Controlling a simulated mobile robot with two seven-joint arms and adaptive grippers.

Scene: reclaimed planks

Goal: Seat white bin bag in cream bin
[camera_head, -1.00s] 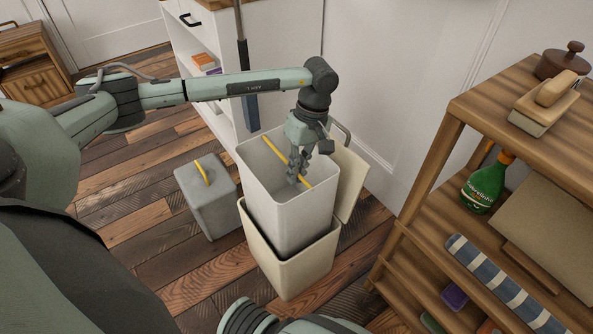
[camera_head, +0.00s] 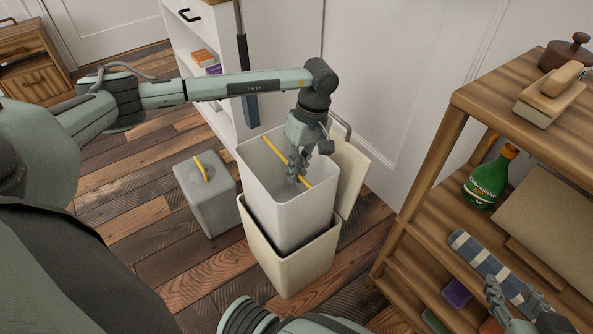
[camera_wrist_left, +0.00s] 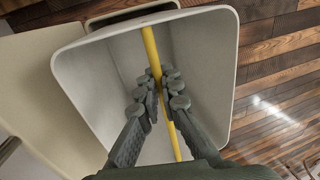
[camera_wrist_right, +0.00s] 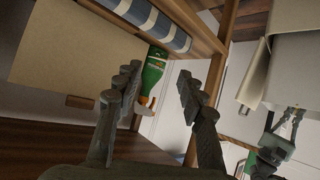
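The white bin bag (camera_head: 290,205) is a stiff, open-topped white liner with a yellow strap across its mouth. It stands upright, its lower part inside the cream bin (camera_head: 290,268) and its upper part well above the bin's rim. My left gripper (camera_head: 297,176) is inside the bag's mouth, shut on the yellow strap; the left wrist view shows the strap (camera_wrist_left: 151,48) between its fingers. The bag's bottom is hidden in the bin. My right gripper (camera_wrist_right: 157,85) is open and empty, in front of the shelf at the lower right of the head view (camera_head: 515,305).
A grey tied bag (camera_head: 207,200) with a yellow strap stands on the plank floor left of the bin. The cream lid (camera_head: 349,175) stands behind the bin. A wooden shelf (camera_head: 425,190) at right holds a green bottle (camera_head: 488,180), a striped roll (camera_head: 490,262) and a brush (camera_head: 548,98).

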